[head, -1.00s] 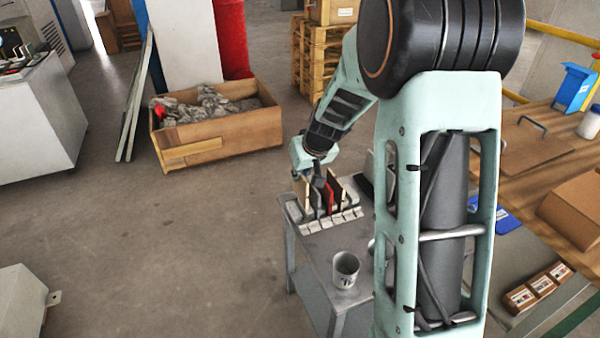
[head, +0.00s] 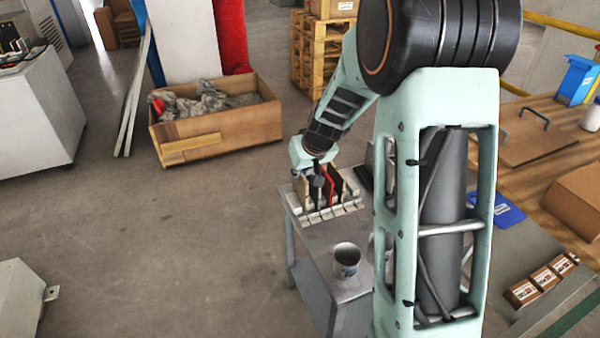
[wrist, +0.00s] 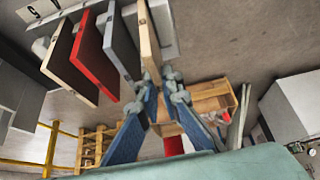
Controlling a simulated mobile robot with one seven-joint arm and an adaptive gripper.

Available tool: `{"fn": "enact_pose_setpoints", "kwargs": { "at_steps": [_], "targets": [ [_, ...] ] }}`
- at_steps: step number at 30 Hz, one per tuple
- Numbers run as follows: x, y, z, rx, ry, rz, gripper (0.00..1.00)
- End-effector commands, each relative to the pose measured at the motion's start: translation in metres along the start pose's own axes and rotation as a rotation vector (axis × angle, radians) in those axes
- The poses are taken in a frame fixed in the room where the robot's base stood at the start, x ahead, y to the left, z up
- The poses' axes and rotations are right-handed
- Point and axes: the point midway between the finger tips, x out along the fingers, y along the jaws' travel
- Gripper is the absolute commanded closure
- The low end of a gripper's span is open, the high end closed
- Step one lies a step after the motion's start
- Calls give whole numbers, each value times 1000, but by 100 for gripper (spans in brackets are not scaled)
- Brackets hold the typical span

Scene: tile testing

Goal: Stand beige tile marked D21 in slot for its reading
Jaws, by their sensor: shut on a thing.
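A thin beige tile (wrist: 149,40) stands on edge between the fingers of my gripper (wrist: 160,78) in the wrist view. My gripper is shut on it. In the head view, my gripper (head: 312,173) is over the left end of a pale slotted rack (head: 330,215), with the beige tile (head: 305,193) below it. I cannot tell whether its lower edge is seated in a slot. No D21 mark is readable.
The rack stands on a small grey table (head: 322,238). A cup (head: 347,260) stands near the table's front. The grey tile is close beside the held tile. Floor left of the table is clear.

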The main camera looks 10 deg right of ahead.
Motion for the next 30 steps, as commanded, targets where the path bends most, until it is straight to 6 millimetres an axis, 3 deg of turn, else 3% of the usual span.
{"fn": "enact_pose_setpoints", "kwargs": {
  "at_steps": [30],
  "targets": [
    [19,0,11,-1,2,1,100]
  ]
}}
